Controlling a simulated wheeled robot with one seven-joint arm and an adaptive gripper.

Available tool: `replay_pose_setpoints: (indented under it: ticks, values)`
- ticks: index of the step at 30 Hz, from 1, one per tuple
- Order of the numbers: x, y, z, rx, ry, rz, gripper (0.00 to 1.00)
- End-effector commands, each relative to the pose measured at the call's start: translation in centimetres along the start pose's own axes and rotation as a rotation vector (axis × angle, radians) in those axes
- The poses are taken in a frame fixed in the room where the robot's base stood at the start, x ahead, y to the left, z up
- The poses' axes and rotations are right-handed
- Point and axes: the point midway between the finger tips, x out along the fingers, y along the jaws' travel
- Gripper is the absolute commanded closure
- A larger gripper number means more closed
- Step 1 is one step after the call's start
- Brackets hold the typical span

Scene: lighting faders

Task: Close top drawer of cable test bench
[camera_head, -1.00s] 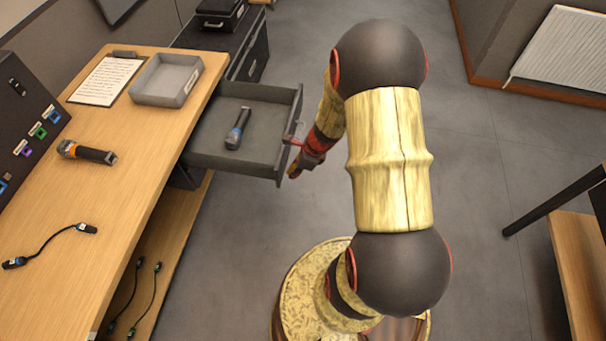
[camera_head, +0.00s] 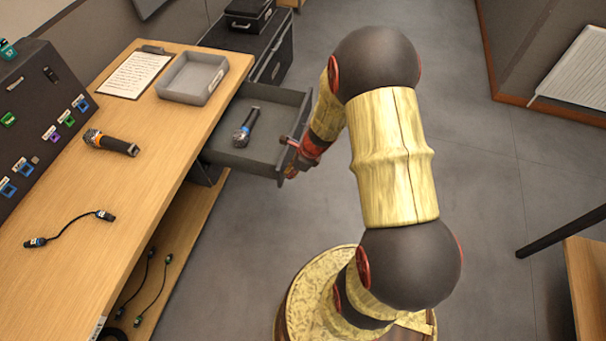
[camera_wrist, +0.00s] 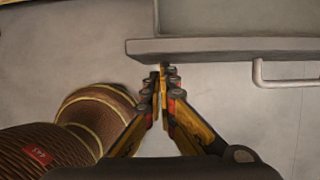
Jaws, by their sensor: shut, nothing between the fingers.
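The top drawer (camera_head: 272,149) of the wooden cable test bench (camera_head: 110,220) is grey and stands partly pulled out on the bench's right side. A dark microphone (camera_head: 245,128) lies inside it. In the wrist view the drawer front (camera_wrist: 220,47) crosses the top, with its bar handle (camera_wrist: 258,76) to the right of my gripper. My gripper (camera_wrist: 163,70) is shut and empty, its fingertips at the drawer front's outer face, left of the handle. They look touching or nearly so. In the head view my gripper (camera_head: 290,168) is at the drawer's outer end, partly hidden by my arm.
The bench top holds a grey tray (camera_head: 192,78), a paper sheet (camera_head: 134,75), another microphone (camera_head: 110,143) and a short cable (camera_head: 70,226). Dark cases (camera_head: 262,45) stand behind the drawer. Open floor (camera_head: 480,190) lies to the right.

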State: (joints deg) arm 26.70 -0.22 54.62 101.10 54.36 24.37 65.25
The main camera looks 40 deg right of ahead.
Motion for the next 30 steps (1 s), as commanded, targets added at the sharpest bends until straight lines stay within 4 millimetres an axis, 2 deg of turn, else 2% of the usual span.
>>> replay_pose_setpoints:
  ticks: [1,21,25,30]
  values:
    - [0.3,0.1,1.5,-0.006,0.0,0.004,1.0]
    - [7.0,0.1,18.7,-0.003,0.001,0.002,1.0]
    - [8.0,0.1,21.4,-0.003,0.0,0.002,1.0]
    - [9.1,0.1,23.7,-0.002,0.001,0.002,1.0]
